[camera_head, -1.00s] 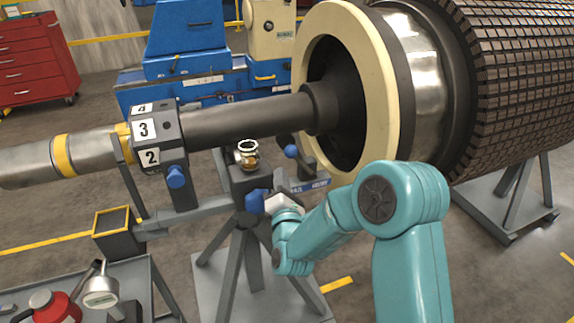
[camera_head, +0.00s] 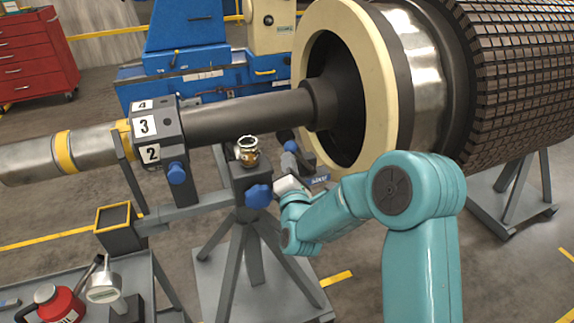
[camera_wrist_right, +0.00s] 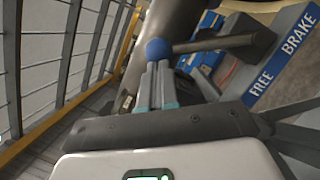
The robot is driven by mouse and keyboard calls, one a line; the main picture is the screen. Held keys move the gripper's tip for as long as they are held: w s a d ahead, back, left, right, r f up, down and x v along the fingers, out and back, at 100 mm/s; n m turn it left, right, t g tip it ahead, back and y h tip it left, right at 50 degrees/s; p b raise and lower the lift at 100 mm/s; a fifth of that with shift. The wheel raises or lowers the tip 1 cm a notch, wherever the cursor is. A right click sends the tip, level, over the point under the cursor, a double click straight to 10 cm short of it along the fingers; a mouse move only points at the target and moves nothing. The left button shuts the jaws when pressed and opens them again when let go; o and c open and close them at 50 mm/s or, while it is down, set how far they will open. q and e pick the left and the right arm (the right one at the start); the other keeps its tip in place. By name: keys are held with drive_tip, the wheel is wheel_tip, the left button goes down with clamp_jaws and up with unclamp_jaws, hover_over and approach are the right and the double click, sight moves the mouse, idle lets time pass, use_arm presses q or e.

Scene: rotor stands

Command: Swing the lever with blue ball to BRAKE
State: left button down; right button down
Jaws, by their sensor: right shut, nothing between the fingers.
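The lever's blue ball (camera_wrist_right: 158,50) shows in the right wrist view, on a dark arm (camera_wrist_right: 215,43) that runs right to a dark block. Beside it is a blue plate (camera_wrist_right: 280,60) reading FREE and, farther up, BRAKE. My right gripper (camera_wrist_right: 158,66) is shut and empty, its tips right at the ball; I cannot tell whether they touch. My left gripper is not in view.
A blue knob (camera_head: 258,196) and a brass cup (camera_head: 247,151) are on the stand close to my right gripper. The rotor shaft (camera_head: 245,117) and cream ring (camera_head: 385,75) rise behind. A cart with a red can (camera_head: 55,304) is at lower left.

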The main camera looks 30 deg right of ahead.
drive_tip(key=shift+d+r+m, duration=0.15)
drive_tip(key=shift+r+m, duration=0.1)
drive_tip(key=shift+m, duration=0.05)
drive_tip(key=shift+s+d+r+m+g, duration=0.2)
drive_tip(key=shift+d+r+m+g, duration=0.1)
drive_tip(key=shift+d+r+m, duration=0.5)
drive_tip(key=s+d+m+g+y+b, duration=0.1)
drive_tip(key=s+d+m+g+b, duration=0.1)
drive_tip(key=d+m, duration=0.8)
drive_tip(key=shift+s+d+r+g+b, duration=0.3)
drive_tip(key=shift+d+r+b, duration=0.15)
drive_tip(key=shift+b, duration=0.15)
drive_tip(key=shift+r, duration=0.1)
